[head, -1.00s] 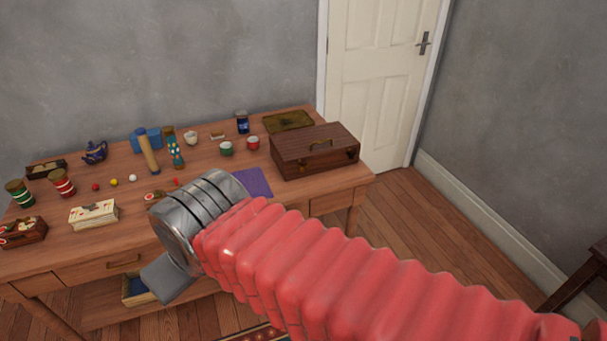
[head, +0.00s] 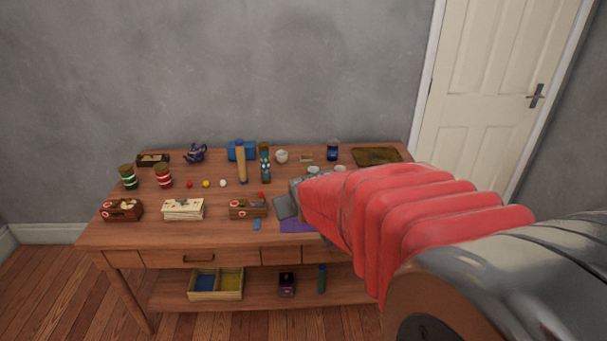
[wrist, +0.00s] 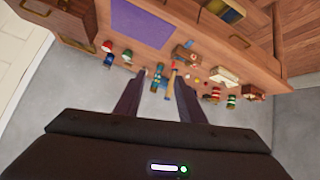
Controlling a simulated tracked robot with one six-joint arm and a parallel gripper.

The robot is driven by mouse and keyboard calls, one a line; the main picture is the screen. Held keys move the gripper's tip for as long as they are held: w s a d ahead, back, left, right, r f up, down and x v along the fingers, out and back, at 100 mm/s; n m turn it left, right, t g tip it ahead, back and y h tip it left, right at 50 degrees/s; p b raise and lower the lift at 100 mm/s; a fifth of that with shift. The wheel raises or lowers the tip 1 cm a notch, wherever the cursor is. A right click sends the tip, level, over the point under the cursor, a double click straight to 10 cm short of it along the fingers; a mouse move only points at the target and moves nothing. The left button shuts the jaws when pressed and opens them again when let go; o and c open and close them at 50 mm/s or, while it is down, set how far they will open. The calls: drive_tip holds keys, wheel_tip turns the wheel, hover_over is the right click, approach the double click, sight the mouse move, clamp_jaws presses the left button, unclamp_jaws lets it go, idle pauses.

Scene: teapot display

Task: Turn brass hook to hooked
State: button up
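The brown wooden case (wrist: 62,22) shows at the upper left of the wrist view, partly cut off by the frame edge. In the head view my red arm now hides it. I cannot make out the brass hook in either current view. My gripper (wrist: 157,82) has its two dark fingers spread apart in the wrist view, with nothing held between them. It is apart from the case, with the case off to its left in that view. In the head view only a grey part of my gripper (head: 286,207) shows, over the table by the purple cloth.
The wooden table (head: 120,232) carries several small things: striped jars (head: 127,177), a blue teapot (head: 195,153), a tall wooden cylinder (head: 241,162) and a card box (head: 183,210). The purple cloth (wrist: 138,25) lies flat. A white door (head: 500,80) stands behind at the right.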

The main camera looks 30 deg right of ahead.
drive_tip(key=w+d+f+t+h, duration=0.1)
drive_tip(key=d+f, duration=0.3)
drive_tip(key=d, duration=0.3)
drive_tip(key=w+d+f+m+t+h, duration=0.1)
drive_tip(key=d+f, duration=0.3)
drive_tip(key=d, duration=0.4)
drive_tip(key=w+d+f+t, duration=0.1)
drive_tip(key=w+d+f, duration=0.1)
drive_tip(key=d+f, duration=0.35)
drive_tip(key=s+d+f+m+t+h, duration=0.3)
drive_tip(key=s+d+f, duration=0.8)
drive_tip(key=s+d, duration=0.1)
drive_tip(key=shift+s+f, duration=0.2)
drive_tip(key=shift+s, duration=0.45)
drive_tip(key=shift+w, duration=0.1)
drive_tip(key=x, duration=1.3)
drive_tip(key=shift+w+d+r, duration=0.1)
drive_tip(key=shift+w+r, duration=0.2)
drive_tip(key=shift+w, duration=0.05)
drive_tip(key=shift+c, duration=0.6)
